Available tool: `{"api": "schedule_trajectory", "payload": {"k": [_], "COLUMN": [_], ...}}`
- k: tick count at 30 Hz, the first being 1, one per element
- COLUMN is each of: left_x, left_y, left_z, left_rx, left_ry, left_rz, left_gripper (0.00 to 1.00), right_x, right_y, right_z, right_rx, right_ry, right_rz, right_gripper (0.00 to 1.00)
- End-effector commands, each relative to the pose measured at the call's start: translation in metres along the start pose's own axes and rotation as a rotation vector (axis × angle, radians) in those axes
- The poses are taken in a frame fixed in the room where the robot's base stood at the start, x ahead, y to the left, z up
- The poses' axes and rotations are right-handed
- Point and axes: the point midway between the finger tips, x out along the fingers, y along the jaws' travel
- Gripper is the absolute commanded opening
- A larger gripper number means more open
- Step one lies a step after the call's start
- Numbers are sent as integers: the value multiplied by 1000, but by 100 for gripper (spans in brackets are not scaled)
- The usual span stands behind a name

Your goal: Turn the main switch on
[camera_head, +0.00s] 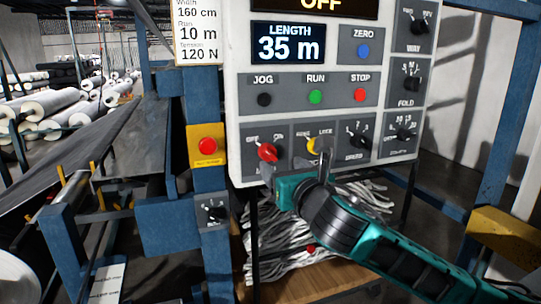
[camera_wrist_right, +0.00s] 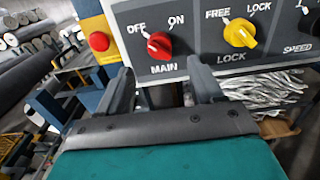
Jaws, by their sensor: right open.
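The main switch is a red rotary knob (camera_head: 268,152) at the lower left of the white control panel (camera_head: 234,100). In the right wrist view the red knob (camera_wrist_right: 160,46) sits above the label MAIN, and its pointer leans up-left toward OFF. The panel's top display (camera_head: 318,5) reads OFF. My right gripper (camera_head: 296,167) is open and empty, just below and in front of the panel's bottom row. In the right wrist view its two fingers (camera_wrist_right: 161,82) stand apart below the red knob, not touching it. My left gripper is not in view.
A yellow LOCK knob (camera_head: 319,145) is right of the red knob, with more black knobs beyond. JOG, RUN and STOP buttons (camera_head: 316,96) sit above. A red button on a yellow box (camera_head: 207,146) is on the blue post at left. Grey strips (camera_head: 285,240) lie below.

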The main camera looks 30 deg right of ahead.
Motion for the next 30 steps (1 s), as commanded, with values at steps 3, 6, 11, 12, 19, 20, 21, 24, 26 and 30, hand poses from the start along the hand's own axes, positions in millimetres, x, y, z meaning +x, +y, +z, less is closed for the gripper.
{"api": "schedule_trajectory", "payload": {"k": [3,6,11,12,19,20,21,24,26,30], "left_x": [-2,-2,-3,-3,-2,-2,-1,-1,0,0], "left_y": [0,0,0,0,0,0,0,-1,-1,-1], "left_z": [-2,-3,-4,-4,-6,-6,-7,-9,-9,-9], "left_rx": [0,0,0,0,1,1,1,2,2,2], "left_ry": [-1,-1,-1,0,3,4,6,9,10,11], "left_rz": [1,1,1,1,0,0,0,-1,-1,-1], "left_gripper": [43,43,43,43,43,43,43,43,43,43], "right_x": [23,40,60,63,72,72,72,72,72,72], "right_y": [0,0,0,0,1,1,1,0,0,0], "right_z": [1,1,0,0,0,0,0,0,0,0], "right_rx": [5,5,4,3,2,2,1,1,1,1], "right_ry": [1,0,0,0,0,1,1,1,1,1], "right_rz": [-1,-2,-1,0,2,2,2,2,2,1], "right_gripper": [66,66,66,66,66,66,66,66,65,52]}}
